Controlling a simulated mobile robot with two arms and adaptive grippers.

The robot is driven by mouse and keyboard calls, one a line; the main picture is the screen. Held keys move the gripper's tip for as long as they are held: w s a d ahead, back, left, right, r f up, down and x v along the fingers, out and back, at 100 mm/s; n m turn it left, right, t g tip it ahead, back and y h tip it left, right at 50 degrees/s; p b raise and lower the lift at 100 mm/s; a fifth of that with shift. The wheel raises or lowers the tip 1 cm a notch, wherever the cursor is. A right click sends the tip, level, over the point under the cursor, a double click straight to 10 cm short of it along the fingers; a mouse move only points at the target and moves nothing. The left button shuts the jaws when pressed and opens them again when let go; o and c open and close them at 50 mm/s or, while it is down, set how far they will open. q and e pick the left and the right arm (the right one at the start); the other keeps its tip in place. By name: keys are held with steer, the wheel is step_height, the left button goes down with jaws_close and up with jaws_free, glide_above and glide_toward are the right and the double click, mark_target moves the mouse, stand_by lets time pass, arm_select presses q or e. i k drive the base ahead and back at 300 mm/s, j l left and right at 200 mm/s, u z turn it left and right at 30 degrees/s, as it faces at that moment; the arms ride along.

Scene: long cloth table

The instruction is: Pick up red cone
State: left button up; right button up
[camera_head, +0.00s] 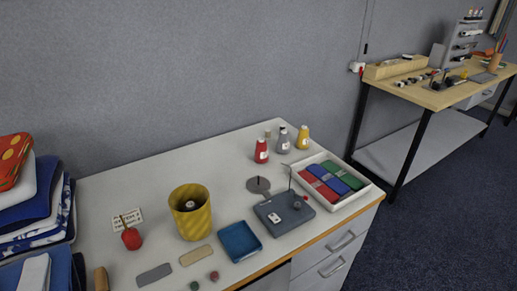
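A red cone (261,151) with a pale label stands upright at the back of the white table (150,190). A grey cone (283,142) and a yellow cone (303,138) of similar shape stand just right of it. All three stand apart from each other. Neither my left nor my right gripper is in view.
In front of the cones are a flat grey disc with a spike (258,185), a dark grey box (284,213) and a white tray (361,190) of coloured cloths. A yellow bin (190,211), blue tray (240,241) and red pincushion-like ball (131,239) stand left.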

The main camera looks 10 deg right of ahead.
mark_target(261, 154)
steer(key=k, duration=0.2)
steer(key=k+u, duration=0.25)
steer(key=u, duration=0.2)
steer(key=k+j+u, duration=0.1)
steer(key=u, duration=0.35)
steer(key=l+u, duration=0.8)
steer(key=l, duration=0.15)
steer(key=k+l+u, duration=0.15)
steer(key=l+u, duration=0.25)
steer(key=k+l, duration=0.1)
steer(key=l, duration=0.3)
steer(key=k+l, duration=0.1)
steer(key=l, duration=0.35)
steer(key=k+l, duration=0.1)
steer(key=l, duration=0.3)
steer(key=k+l, duration=0.15)
steer(key=l, duration=0.3)
steer(key=k+l, duration=0.1)
steer(key=l, duration=0.3)
steer(key=k+l, duration=0.1)
steer(key=l, duration=0.3)
steer(key=k+l, duration=0.1)
steer(key=l, duration=0.35)
